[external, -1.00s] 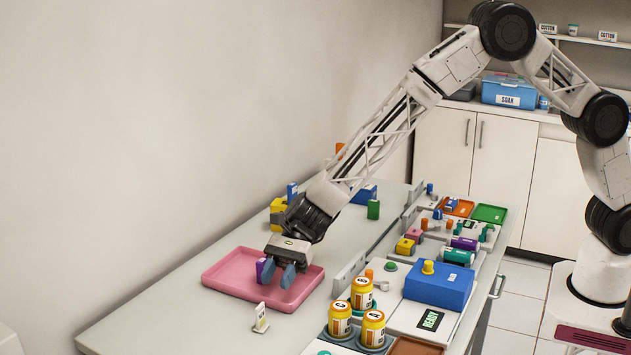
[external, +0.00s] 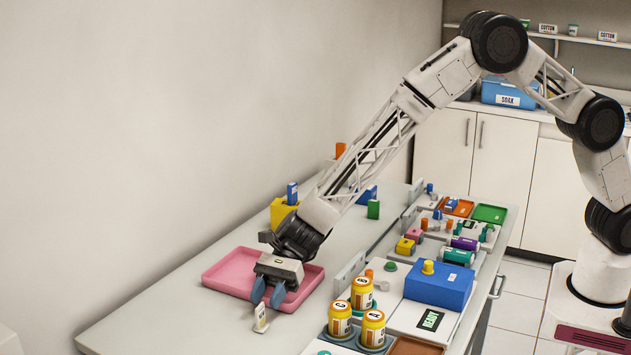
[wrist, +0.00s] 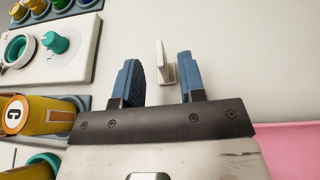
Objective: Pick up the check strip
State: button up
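The check strip appears to be the small white upright piece (external: 261,319) with a yellow-green mark, standing on the bare counter in front of the pink tray. In the wrist view a thin white upright piece on a small foot (wrist: 160,60) shows between the blue fingers, closer to the right finger. My gripper (external: 267,293) is open and points down just above and behind the strip. The wrist view also shows my gripper (wrist: 157,72) with a clear gap between its fingers. I cannot tell whether the right finger touches the strip.
The pink tray (external: 226,270) lies under and behind my gripper. Several yellow lettered jars (external: 340,319) stand to the right of the strip, near a blue box (external: 438,287) and a panel reading READY (external: 430,320). The counter left of the strip is clear.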

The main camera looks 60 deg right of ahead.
aim_at(259, 309)
jog(key=shift+a, duration=0.1)
jog(key=shift+x, duration=2.55)
grip_shut()
